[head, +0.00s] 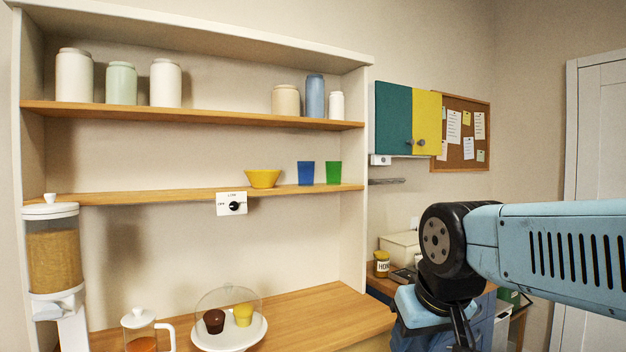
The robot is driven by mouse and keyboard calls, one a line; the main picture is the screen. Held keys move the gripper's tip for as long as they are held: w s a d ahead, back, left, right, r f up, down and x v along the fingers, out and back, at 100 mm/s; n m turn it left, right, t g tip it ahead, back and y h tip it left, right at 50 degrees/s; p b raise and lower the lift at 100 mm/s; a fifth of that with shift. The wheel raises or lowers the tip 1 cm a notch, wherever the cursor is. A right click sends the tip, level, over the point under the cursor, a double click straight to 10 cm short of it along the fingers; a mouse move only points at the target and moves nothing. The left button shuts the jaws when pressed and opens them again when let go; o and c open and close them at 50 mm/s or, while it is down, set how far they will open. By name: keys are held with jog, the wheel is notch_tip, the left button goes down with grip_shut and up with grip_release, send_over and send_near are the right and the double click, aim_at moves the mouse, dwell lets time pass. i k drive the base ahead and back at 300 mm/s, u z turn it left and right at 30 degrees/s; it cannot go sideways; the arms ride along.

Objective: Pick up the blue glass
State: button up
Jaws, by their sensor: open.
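The blue glass (306,173) stands upright on the middle shelf (120,196), towards its right end. A green glass (334,172) stands close to its right, and a yellow bowl (263,178) is to its left. My gripper (432,335) hangs low at the bottom of the head view, below and to the right of the blue glass and well apart from it. It is open, and nothing shows between its fingers. The fingertips are cut off by the lower edge of the picture.
A dial box (231,203) is fixed to the middle shelf's front. Jars (165,83) stand on the upper shelf. A glass dome (229,310) with cupcakes, a teapot (139,330) and a cereal dispenser (55,250) stand below. The shelf's right side panel (354,230) is upright beside the glasses.

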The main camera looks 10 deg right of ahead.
aim_at(305, 170)
jog(key=u, duration=0.1)
jog(key=i, duration=0.95)
jog(key=z, duration=0.05)
